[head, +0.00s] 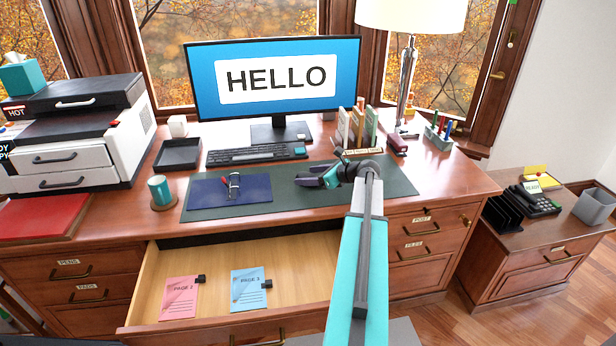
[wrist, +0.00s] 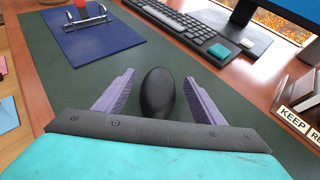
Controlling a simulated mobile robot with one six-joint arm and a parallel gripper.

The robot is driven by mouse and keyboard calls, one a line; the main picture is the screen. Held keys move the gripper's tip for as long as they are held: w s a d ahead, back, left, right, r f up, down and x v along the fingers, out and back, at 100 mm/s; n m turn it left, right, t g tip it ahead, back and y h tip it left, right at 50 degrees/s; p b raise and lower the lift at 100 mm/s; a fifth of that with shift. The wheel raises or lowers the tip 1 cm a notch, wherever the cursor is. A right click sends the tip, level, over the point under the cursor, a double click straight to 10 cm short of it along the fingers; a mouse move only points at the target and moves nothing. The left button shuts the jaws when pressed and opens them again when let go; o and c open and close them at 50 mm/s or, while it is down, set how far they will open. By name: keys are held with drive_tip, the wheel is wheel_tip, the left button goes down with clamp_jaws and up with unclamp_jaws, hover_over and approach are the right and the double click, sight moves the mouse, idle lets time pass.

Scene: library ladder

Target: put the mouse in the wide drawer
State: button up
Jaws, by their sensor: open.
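The mouse (wrist: 158,95) is a black, smooth oval on the dark green desk mat (wrist: 55,75). In the wrist view it lies between the two purple fingers of my gripper (wrist: 158,88), which are open with a gap on each side. In the head view my gripper (head: 318,177) is low over the mat's middle, and I cannot make out the mouse there. The wide drawer (head: 215,262) is pulled open below the desk top. A pink page (head: 179,298) and a blue page (head: 249,290) lie in it, with bare wood around them.
A blue clipboard folder (head: 207,192) lies left of my gripper. The keyboard (head: 256,154) and monitor (head: 272,80) stand behind. Books (head: 355,128) and a lamp (head: 407,80) are at the back right.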

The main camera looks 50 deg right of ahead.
drive_tip(key=v, duration=1.1)
drive_tip(key=shift+r, duration=0.1)
idle(0.4)
